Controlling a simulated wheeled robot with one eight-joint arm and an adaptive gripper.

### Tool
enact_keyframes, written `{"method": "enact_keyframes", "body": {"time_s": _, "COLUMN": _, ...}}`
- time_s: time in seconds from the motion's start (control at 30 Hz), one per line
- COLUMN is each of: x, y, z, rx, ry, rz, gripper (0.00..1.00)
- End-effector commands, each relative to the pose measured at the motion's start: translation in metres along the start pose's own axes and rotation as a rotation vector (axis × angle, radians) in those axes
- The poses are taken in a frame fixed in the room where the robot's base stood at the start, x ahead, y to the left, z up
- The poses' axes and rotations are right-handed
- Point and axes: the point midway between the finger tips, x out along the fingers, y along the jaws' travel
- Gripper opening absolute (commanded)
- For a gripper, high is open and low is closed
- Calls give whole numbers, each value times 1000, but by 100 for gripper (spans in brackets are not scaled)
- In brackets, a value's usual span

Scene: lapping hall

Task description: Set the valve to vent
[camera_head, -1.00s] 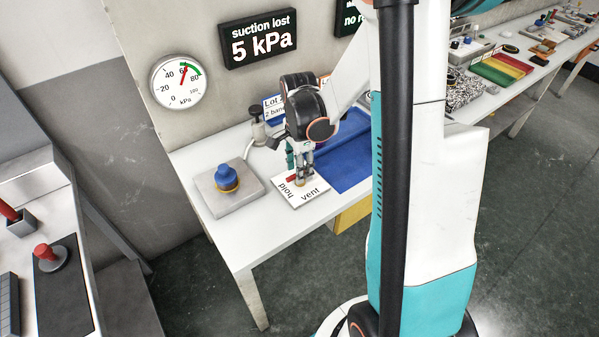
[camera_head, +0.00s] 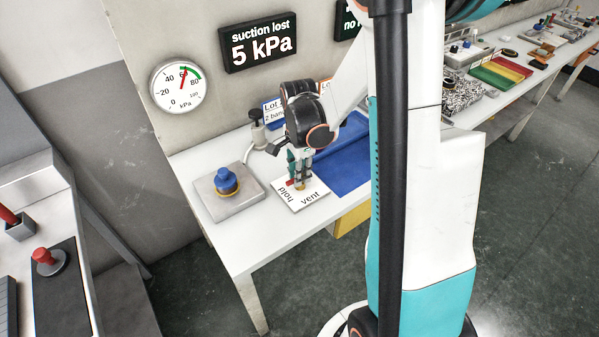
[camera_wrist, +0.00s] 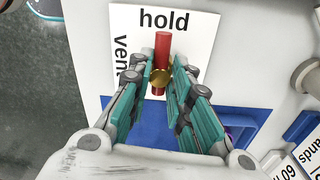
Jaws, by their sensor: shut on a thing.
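The valve is a red lever (camera_wrist: 163,45) on a brass pivot (camera_wrist: 160,78), set on a white plate (camera_wrist: 196,25) marked "hold" and "vent". In the wrist view the lever's longer end points toward "hold". The plate (camera_head: 315,204) lies on the bench in the head view, with the red lever (camera_head: 291,183) partly hidden by my fingers. My gripper (camera_wrist: 165,72) is shut on the lever near its pivot, one teal finger on each side. In the head view my gripper (camera_head: 300,184) reaches down over the plate.
A blue knob (camera_head: 226,180) on a grey block (camera_head: 232,204) stands left of the plate. A round gauge (camera_head: 180,87) and a sign reading "suction lost 5 kPa" (camera_head: 258,42) are on the wall.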

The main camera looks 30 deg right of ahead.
Motion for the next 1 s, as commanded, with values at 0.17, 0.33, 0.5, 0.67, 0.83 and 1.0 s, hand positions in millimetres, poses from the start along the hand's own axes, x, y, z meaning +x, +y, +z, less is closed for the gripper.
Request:
{"method": "enact_keyframes", "body": {"time_s": 0.17, "x": 0, "y": 0, "z": 0, "rx": -14, "ry": 0, "rz": -1, "gripper": 0}}
{"method": "enact_keyframes", "body": {"time_s": 0.33, "x": 0, "y": 0, "z": 0, "rx": -33, "ry": 0, "rz": -1, "gripper": 0}}
{"method": "enact_keyframes", "body": {"time_s": 0.5, "x": 0, "y": 0, "z": 0, "rx": -81, "ry": 1, "rz": -1, "gripper": 0}}
{"method": "enact_keyframes", "body": {"time_s": 0.67, "x": 0, "y": 0, "z": 1, "rx": -172, "ry": 2, "rz": -1, "gripper": 0}}
{"method": "enact_keyframes", "body": {"time_s": 0.83, "x": 0, "y": 0, "z": 1, "rx": -324, "ry": 5, "rz": -1, "gripper": 0}}
{"method": "enact_keyframes", "body": {"time_s": 1.0, "x": 0, "y": 0, "z": 1, "rx": -486, "ry": 8, "rz": -1, "gripper": 0}}
